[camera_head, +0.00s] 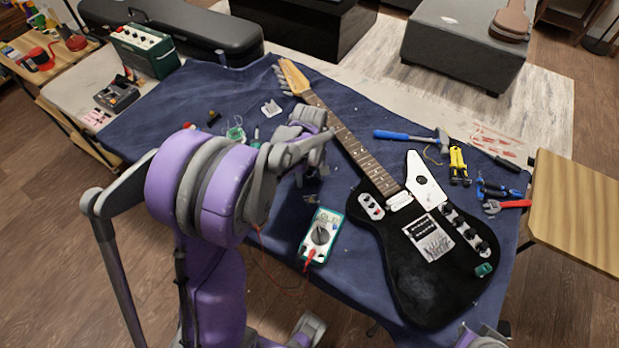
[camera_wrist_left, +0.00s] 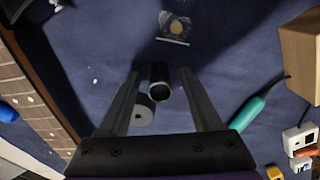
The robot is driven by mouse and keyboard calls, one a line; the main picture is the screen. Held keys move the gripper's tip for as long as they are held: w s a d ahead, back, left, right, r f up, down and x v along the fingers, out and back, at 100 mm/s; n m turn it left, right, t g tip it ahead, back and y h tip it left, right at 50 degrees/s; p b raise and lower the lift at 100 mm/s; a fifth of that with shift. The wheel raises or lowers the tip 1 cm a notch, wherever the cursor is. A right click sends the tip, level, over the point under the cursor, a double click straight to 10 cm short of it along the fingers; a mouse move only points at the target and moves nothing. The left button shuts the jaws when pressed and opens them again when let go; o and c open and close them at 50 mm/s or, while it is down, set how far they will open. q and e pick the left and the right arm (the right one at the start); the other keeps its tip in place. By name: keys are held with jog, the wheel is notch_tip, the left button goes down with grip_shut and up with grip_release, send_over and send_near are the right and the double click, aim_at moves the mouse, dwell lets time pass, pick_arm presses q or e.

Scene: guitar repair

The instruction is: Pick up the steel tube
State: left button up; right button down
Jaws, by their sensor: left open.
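The steel tube (camera_wrist_left: 160,80) is a short, dark, hollow cylinder with a shiny rim, on the blue cloth in the left wrist view. A small grey cylinder with a hole in its end (camera_wrist_left: 144,109) is right beside it, nearer the left finger. My left gripper (camera_wrist_left: 161,76) is open, with its fingers on either side of the tube and a gap visible at each side. In the head view my left gripper (camera_head: 312,172) points down over the cloth, left of the guitar neck, and the tube is not discernible there.
The black electric guitar (camera_head: 432,262) lies to the right, its neck close to my left gripper. A multimeter (camera_head: 321,237) lies in front. A teal-handled tool (camera_wrist_left: 251,110) and a small clear bag (camera_wrist_left: 175,27) lie near the tube. A blue hammer (camera_head: 405,135) lies beyond the neck.

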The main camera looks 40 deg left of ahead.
pick_arm(q)
jog(key=shift+c, duration=0.3)
grip_shut()
jog(key=shift+r, duration=0.15)
